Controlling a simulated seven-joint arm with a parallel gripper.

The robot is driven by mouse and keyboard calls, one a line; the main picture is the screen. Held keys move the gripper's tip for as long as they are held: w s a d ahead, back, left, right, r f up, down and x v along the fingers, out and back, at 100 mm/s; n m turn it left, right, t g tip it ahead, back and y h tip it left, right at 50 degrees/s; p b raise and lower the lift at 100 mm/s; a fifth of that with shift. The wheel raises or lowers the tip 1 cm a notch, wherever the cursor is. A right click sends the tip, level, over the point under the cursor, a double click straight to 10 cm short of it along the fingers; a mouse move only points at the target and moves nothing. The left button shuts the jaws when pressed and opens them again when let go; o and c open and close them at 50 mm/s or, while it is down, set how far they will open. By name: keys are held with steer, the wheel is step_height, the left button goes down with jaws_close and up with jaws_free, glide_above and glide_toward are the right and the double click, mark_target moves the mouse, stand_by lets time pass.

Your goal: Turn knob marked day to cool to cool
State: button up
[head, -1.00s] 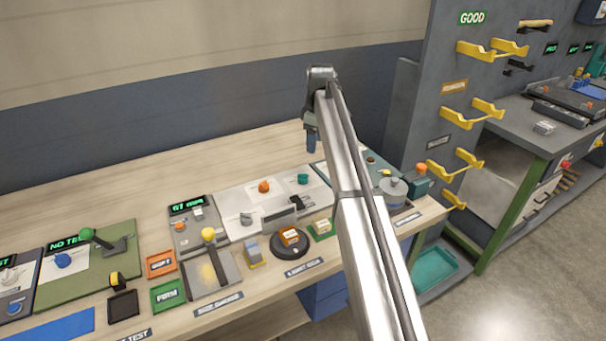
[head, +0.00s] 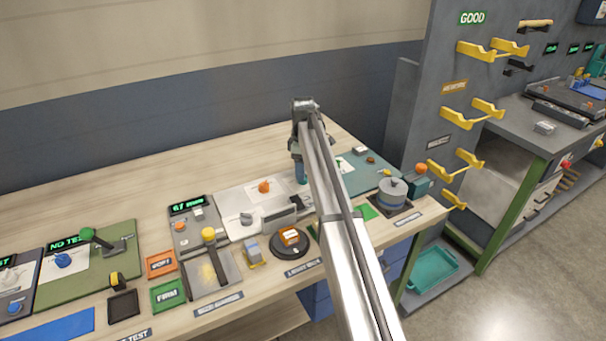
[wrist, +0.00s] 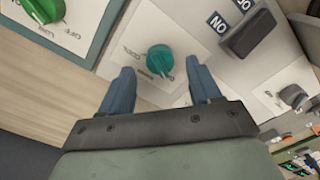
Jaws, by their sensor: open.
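The teal round knob (wrist: 160,58) sits on a white plate in the wrist view. Printed words surround it; one at its left reads like COOL, and the others are too small to read surely. Its pointer direction is hard to tell. My gripper (wrist: 161,68) is open, with one blue finger to each side of the knob in the picture and the knob showing in the gap. Contact cannot be told. In the head view my gripper (head: 299,172) is over the right part of the white panel (head: 232,197), and it and my arm largely cover the knob there.
A green knob (wrist: 42,10) is on a teal-edged panel at the wrist view's upper left. A dark block (wrist: 247,33) stands beside the NO label. An orange knob (head: 264,186) is left of my gripper, and a grey round pot (head: 392,192) is to the right.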

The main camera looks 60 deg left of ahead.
steer(key=shift+f, duration=1.45)
steer(key=shift+c, duration=0.3)
steer(key=c, duration=1)
